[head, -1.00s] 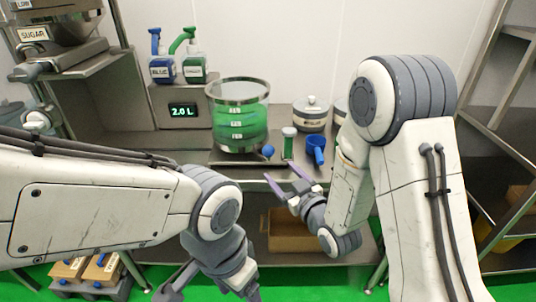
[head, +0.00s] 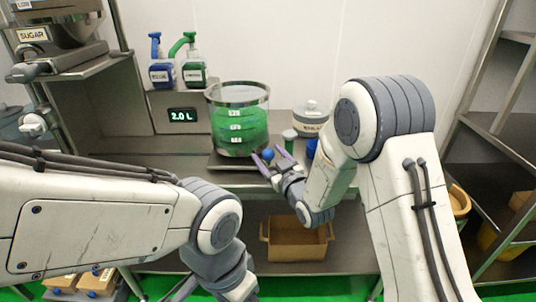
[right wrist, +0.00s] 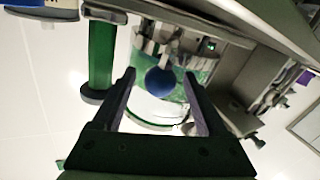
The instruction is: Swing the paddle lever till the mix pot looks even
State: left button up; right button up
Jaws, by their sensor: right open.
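The mix pot (head: 238,122) is a clear vessel with a metal rim and green contents, standing on the steel bench; it also shows in the right wrist view (right wrist: 205,72). The paddle lever's blue knob (head: 268,154) sits at the pot's lower right. My right gripper (head: 270,161) is open at the knob. In the right wrist view the blue knob (right wrist: 160,82) appears between the two open fingers, and I cannot tell whether they touch it. My left gripper (head: 205,290) hangs low at the bottom of the head view, partly cut off, its jaws unclear.
A small green-filled cylinder (head: 289,139) stands right of the knob, close to my right gripper. A lidded tin (head: 311,118) is behind it. Blue and green pump bottles (head: 194,70) stand above the 2.0 L display (head: 183,115). An open brown box (head: 297,246) sits below the bench.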

jog(key=shift+w+a, duration=0.1)
jog(key=shift+w, duration=0.1)
grip_shut()
dwell(1.4)
